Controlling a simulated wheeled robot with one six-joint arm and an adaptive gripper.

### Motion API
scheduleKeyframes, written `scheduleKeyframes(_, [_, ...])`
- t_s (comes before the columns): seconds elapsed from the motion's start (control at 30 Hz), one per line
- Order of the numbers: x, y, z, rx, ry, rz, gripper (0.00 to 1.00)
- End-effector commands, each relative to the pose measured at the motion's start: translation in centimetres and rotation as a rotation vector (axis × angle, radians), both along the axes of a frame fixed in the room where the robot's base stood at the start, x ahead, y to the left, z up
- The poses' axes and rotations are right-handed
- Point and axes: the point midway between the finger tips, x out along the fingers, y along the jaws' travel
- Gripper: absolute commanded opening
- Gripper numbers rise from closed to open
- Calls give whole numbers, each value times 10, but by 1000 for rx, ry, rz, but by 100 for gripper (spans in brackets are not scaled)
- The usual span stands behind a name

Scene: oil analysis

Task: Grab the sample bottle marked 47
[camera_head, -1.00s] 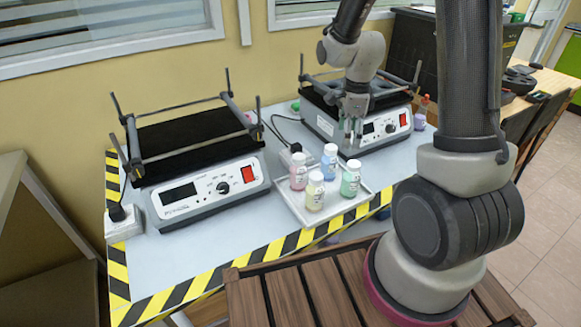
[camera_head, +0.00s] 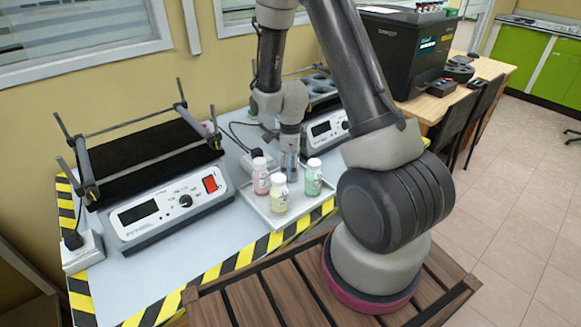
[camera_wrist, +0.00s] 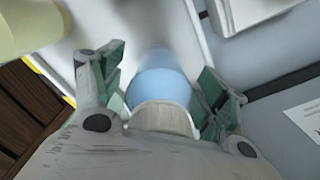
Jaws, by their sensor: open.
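Small bottles with white caps stand on a tray (camera_head: 254,205). A pink bottle (camera_head: 261,180), a yellow bottle (camera_head: 279,200) and a green bottle (camera_head: 313,180) show in the head view; I cannot read the number 47 on any label. My gripper (camera_head: 289,168) points down at the tray's back, between the pink and green bottles. In the wrist view, my open fingers (camera_wrist: 162,88) stand on either side of a blue bottle (camera_wrist: 160,84) with a whitish cap. The blue bottle is mostly hidden behind my gripper in the head view.
A shaker (camera_head: 165,200) stands left of the tray, and a second shaker (camera_head: 328,128) stands behind my gripper. Yellow-black tape (camera_head: 245,263) edges the table. In the wrist view, a pale yellow object (camera_wrist: 28,25) is close at the upper left.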

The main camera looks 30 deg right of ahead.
Motion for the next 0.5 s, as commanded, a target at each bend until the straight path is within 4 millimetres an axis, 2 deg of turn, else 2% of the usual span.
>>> scheduleKeyframes(0.07, [0,0,0,0,0,0,74])
scheduleKeyframes(0.37, [0,0,0,0,0,0,20])
scheduleKeyframes(0.5, [0,0,1,0,0,0,20])
